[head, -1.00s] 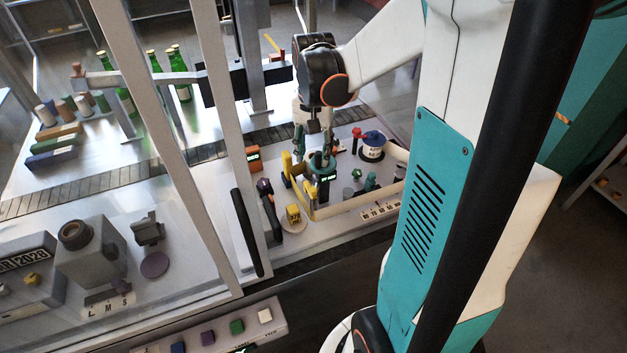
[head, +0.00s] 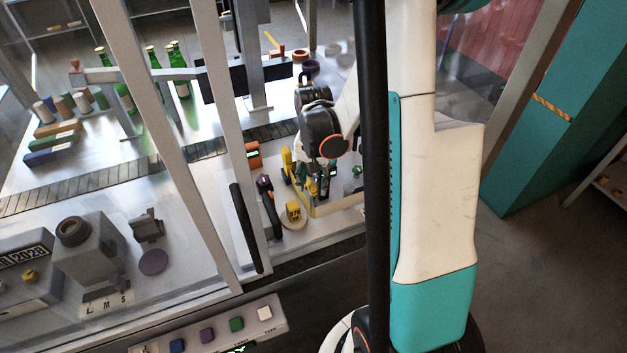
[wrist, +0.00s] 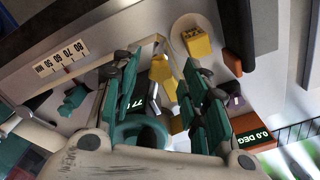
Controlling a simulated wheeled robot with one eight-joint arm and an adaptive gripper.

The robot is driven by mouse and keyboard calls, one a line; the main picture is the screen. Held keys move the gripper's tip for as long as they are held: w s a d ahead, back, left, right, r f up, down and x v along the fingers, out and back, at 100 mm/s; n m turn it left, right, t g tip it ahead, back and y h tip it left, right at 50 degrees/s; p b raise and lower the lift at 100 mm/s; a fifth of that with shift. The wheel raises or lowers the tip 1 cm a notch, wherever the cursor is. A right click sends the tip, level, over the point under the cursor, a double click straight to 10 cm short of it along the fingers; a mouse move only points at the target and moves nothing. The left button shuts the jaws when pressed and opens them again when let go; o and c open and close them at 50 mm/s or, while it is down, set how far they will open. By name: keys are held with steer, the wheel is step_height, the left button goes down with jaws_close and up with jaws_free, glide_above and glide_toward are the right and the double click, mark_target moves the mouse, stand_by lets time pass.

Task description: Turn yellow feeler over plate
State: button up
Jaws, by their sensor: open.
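A yellow piece (wrist: 162,78) with a grey top lies between my fingers in the wrist view. A yellow upright part (head: 287,160) stands just left of my gripper in the head view; I cannot tell whether they are one piece. A yellow block (wrist: 196,42) sits on a round beige plate (wrist: 181,23), also seen in the head view as the block (head: 293,209) and plate (head: 288,222). My gripper (wrist: 158,66) is open, its teal fingers on both sides of the yellow piece. Contact is unclear. In the head view, my gripper (head: 318,190) is partly hidden.
A teal ring device (wrist: 130,131) with a lit readout is under my fingers. A numbered scale (wrist: 62,58) and thin beige rails lie beside them. An orange box (wrist: 252,138) reads 0.0 DEG. A dark handle (head: 270,208) stands left of the plate.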

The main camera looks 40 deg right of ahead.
jaws_close()
steer(key=shift+n, duration=0.3)
steer(key=n+b, duration=0.2)
steer(key=n, duration=0.1)
steer(key=shift+f+b, duration=0.1)
steer(key=shift+b, duration=0.3)
steer(key=n+b, duration=0.1)
steer(key=n, duration=0.3)
steer(key=shift+b, duration=0.4)
steer(key=n+b, duration=0.1)
steer(key=n, duration=0.2)
steer(key=shift+n, duration=0.3)
steer(key=shift+n+b, duration=0.7)
steer(key=shift+n, duration=1.1)
